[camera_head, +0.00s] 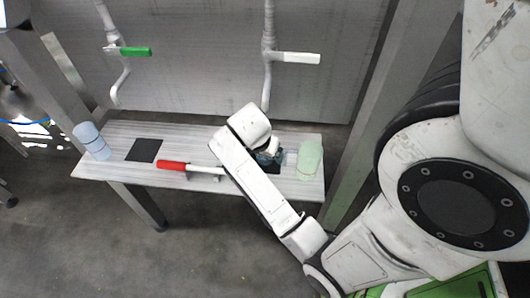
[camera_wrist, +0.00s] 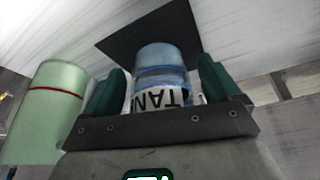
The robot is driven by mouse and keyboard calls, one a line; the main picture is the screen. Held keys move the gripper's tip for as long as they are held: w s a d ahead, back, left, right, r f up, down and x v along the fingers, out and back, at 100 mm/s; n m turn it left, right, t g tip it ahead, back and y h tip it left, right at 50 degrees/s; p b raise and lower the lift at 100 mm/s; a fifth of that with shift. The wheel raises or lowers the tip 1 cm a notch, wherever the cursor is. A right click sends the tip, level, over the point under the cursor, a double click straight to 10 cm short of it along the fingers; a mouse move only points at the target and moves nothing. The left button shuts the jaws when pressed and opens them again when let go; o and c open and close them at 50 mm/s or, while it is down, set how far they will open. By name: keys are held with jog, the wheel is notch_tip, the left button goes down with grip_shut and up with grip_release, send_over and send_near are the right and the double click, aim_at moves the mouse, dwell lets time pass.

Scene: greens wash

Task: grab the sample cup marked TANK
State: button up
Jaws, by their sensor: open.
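The sample cup marked TANK (camera_wrist: 163,77) is a clear blue cup with a white label, seen in the wrist view with its lettering upside down. It stands between the two dark green fingers of my gripper (camera_wrist: 157,80), one on each side. The fingers are open, with no clear contact on the cup. A black square mat (camera_wrist: 140,38) lies behind the cup in that view. In the head view my gripper (camera_head: 268,156) is over the right part of the bench, and my arm hides most of the cup there.
A pale green cup (camera_head: 309,160) stands close to the right of my gripper; it shows at left in the wrist view (camera_wrist: 42,128). The bench (camera_head: 115,128) also holds a red-handled tool (camera_head: 172,165), a second black mat (camera_head: 145,150) and a blue cup (camera_head: 92,141). Pipes with levers hang behind.

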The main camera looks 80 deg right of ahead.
jog(key=c, duration=1.1)
jog(key=shift+c, duration=0.2)
jog(key=shift+r, duration=0.2)
jog(key=shift+r, duration=0.6)
jog(key=w+a, duration=0.2)
jog(key=a, duration=0.6)
jog(key=w+a, duration=0.2)
jog(key=a, duration=0.7)
jog(key=shift+a, duration=0.15)
